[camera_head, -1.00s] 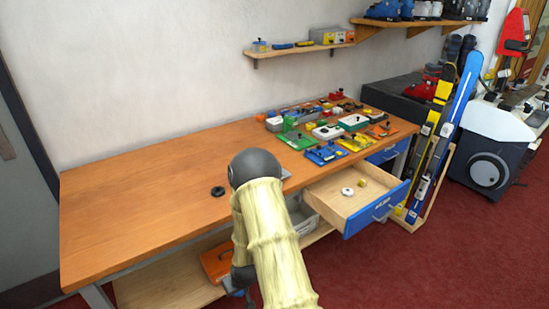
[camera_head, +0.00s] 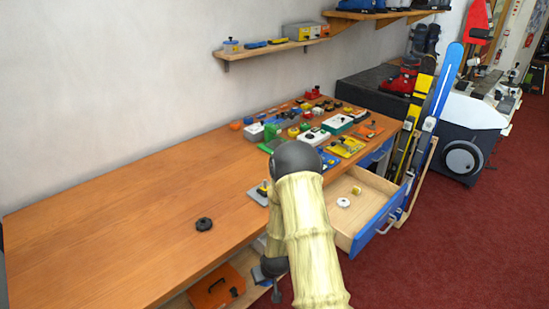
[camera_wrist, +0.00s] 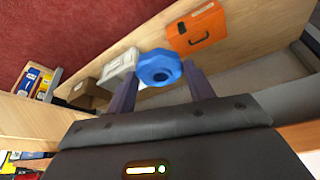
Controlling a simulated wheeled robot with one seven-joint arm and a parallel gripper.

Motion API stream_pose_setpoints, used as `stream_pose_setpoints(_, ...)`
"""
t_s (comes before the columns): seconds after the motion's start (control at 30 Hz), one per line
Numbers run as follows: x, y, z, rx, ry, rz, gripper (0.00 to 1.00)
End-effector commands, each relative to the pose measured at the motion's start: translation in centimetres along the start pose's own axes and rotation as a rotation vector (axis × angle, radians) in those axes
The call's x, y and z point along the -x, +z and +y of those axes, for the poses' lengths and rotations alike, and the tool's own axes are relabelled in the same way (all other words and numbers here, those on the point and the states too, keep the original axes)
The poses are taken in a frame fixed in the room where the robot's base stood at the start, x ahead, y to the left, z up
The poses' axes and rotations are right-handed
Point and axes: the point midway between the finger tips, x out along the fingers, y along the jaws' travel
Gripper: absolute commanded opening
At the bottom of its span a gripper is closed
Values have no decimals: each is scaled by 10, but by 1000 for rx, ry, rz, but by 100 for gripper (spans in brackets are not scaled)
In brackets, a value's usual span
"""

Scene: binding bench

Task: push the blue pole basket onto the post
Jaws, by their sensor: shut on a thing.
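In the wrist view, the blue pole basket (camera_wrist: 159,67), round with a lobed rim, is between the two dark fingers of my gripper (camera_wrist: 158,88). The fingers are shut on it, below bench-top height and over the lower shelf. In the head view my arm hides the basket and most of the gripper. A grey plate (camera_head: 255,195) with a small yellow piece and a dark upright bit lies at the bench's front edge, just left of my arm. I cannot tell whether this upright is the post.
A black round piece (camera_head: 204,224) lies on the bench top (camera_head: 110,230), whose left part is clear. An open drawer (camera_head: 372,228) juts out at right, holding a white disc (camera_head: 343,203). An orange case (camera_wrist: 196,28) lies on the lower shelf. Skis (camera_head: 430,105) stand at right.

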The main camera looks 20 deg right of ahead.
Motion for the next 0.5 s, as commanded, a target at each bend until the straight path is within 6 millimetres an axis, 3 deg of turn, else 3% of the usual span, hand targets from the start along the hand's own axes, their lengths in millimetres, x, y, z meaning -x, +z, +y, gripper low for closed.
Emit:
stream_pose_setpoints(0.37,0,0,3,-6,3,0,31)
stream_pose_setpoints(0.5,8,-8,7,-13,5,2,31)
